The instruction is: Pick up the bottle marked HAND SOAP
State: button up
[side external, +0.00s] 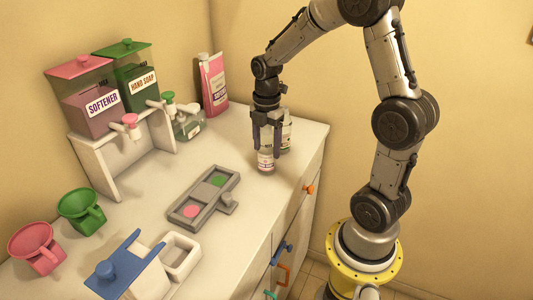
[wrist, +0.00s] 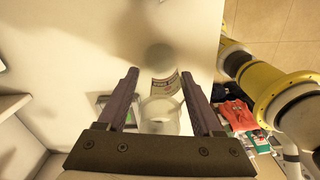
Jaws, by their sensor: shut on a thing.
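My gripper (side external: 266,147) points down near the counter's right edge. Its fingers are shut on a small pale bottle (side external: 265,162) with a white and pinkish label, which shows at and below the fingertips. I cannot read that label. The words HAND SOAP show on a green-lidded dispenser (side external: 140,80) at the back left.
A pink-lidded SOFTENER dispenser (side external: 90,100) stands beside it on a white stand. A clear bottle (side external: 188,126) and a pink carton (side external: 213,84) are nearby. A grey tray (side external: 187,212), green cup (side external: 81,210), pink cup (side external: 36,247) and blue-topped box (side external: 122,268) occupy the front.

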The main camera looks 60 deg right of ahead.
jog(key=shift+c, duration=1.2)
jog(key=shift+r, duration=0.15)
